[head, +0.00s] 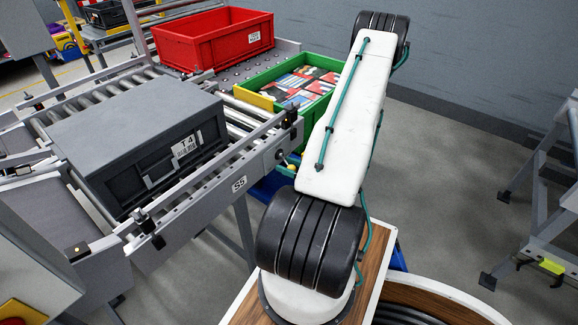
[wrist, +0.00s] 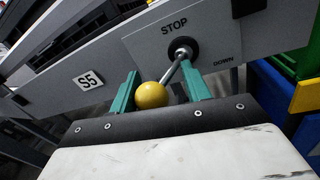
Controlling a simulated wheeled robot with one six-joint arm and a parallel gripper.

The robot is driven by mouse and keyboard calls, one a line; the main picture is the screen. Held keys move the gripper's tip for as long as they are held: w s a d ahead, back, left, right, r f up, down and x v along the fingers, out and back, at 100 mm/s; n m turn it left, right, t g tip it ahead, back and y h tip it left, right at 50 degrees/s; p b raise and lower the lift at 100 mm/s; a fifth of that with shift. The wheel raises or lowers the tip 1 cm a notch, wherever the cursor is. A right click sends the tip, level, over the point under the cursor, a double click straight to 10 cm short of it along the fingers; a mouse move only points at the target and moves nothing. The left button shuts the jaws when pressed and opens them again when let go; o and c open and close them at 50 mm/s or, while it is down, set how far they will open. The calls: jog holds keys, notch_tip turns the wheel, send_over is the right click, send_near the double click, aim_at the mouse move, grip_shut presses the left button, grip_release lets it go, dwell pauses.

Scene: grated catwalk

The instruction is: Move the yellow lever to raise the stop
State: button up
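The yellow lever's ball knob (wrist: 151,95) shows in the wrist view, with a metal rod running up and right to a black round pivot (wrist: 183,48) on a grey plate (wrist: 145,42). The plate reads STOP above the pivot and DOWN to its lower right. My gripper (wrist: 160,88) has its two green fingers apart, one on each side of the knob. The knob is close to the left finger; a gap shows on its right. Contact is unclear. In the head view a small yellow spot (head: 291,167) beside my arm looks like the knob; my gripper is hidden there.
A dark grey crate (head: 120,125) labelled T4 sits on the roller conveyor (head: 240,148), whose side rail carries an S5 label (wrist: 88,80). A green bin (head: 312,112) with packets and a red bin (head: 212,48) stand beyond. Open floor (head: 450,150) lies to the right.

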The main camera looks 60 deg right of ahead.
jog(key=shift+w+a, duration=0.1)
dwell(0.7)
jog(key=shift+s, duration=0.4)
jog(key=s, duration=0.7)
jog(key=shift+f, duration=0.1)
